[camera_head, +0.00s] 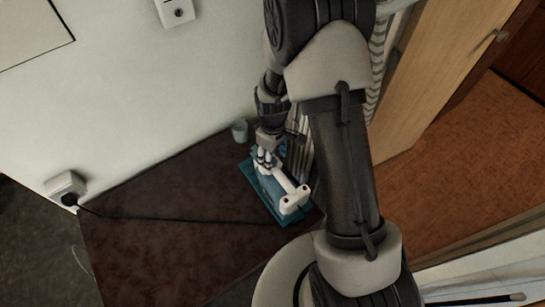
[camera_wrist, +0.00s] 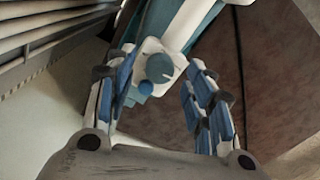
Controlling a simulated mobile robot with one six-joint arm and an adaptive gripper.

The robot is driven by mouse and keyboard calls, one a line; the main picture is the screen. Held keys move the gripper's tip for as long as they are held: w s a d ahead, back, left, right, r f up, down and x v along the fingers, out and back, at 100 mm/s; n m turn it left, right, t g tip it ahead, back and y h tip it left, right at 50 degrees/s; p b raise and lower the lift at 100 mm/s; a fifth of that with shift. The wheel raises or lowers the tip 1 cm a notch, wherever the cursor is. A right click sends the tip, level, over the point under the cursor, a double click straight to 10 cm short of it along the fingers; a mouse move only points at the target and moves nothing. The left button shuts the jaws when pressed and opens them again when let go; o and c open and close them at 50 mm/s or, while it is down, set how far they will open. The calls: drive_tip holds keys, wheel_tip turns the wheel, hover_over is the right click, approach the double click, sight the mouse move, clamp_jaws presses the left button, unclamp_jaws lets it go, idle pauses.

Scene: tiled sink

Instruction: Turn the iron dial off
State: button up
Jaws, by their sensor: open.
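The white and blue iron (camera_head: 292,200) rests on a teal base (camera_head: 250,178) on the dark brown table. In the wrist view, the iron's body (camera_wrist: 188,22) runs up out of the picture. In the head view, my gripper (camera_head: 264,158) is at the iron's upper end and hides the dial.
A small grey-blue cup (camera_head: 240,131) stands near the wall behind the iron. A dark cord (camera_head: 170,219) crosses the brown table (camera_head: 165,250) to a wall socket (camera_head: 68,188). Slatted metal (camera_wrist: 50,35) lies close at the left in the wrist view. The table's left part is clear.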

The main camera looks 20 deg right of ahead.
sight(273, 160)
wheel_tip(273, 160, up, 11)
drive_tip(key=shift+f, duration=0.15)
